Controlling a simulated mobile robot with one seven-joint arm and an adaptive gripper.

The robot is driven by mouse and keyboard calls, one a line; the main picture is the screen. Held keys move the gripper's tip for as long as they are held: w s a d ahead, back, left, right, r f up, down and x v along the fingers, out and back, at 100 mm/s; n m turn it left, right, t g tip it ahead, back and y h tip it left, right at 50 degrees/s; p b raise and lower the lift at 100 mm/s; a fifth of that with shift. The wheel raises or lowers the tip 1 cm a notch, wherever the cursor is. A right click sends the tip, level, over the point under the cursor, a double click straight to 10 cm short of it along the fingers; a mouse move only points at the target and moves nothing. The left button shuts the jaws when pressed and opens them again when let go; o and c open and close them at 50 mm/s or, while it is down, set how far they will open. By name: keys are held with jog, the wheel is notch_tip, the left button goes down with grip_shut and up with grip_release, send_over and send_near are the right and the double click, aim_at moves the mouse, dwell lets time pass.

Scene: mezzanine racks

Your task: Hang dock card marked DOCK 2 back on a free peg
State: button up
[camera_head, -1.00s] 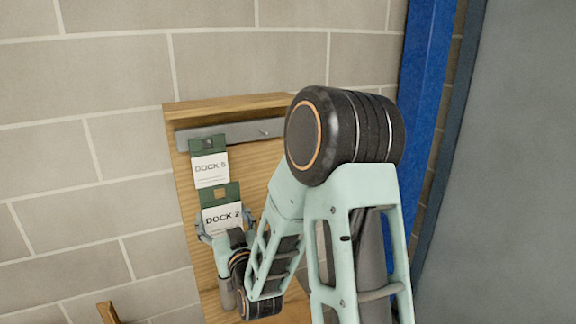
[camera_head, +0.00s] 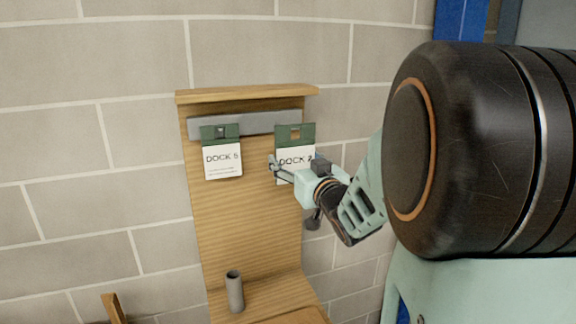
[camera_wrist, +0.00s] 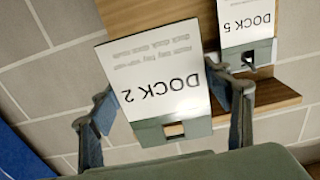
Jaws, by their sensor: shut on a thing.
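The DOCK 2 card (camera_head: 295,136) is white with a green top band and a small slot. It is upright in front of the right end of the grey rail (camera_head: 258,124). My gripper (camera_head: 296,166) is shut on it, one finger at each side edge. In the wrist view the DOCK 2 card (camera_wrist: 160,80) appears upside down between my fingers (camera_wrist: 168,100). No bare peg shows; the rail behind the card is hidden, and I cannot tell whether its slot is around a peg. The DOCK 5 card (camera_head: 222,160) hangs at the rail's left end.
The wooden board (camera_head: 240,230) has a top ledge (camera_head: 245,94) above the rail. A grey cylinder (camera_head: 235,290) stands on the shelf below. A brick wall lies behind, and a blue post (camera_head: 460,18) is at the upper right. A gap separates the two cards.

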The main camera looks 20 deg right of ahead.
jog(key=shift+w+p, duration=0.35)
jog(key=shift+w, duration=2.35)
jog(key=shift+b, duration=0.6)
jog(key=shift+w, duration=0.2)
jog(key=shift+w, duration=0.95)
jog(key=shift+w+b, duration=0.3)
jog(key=shift+b, duration=0.2)
jog(key=shift+w, duration=0.8)
jog(key=shift+w, duration=0.15)
dwell(0.3)
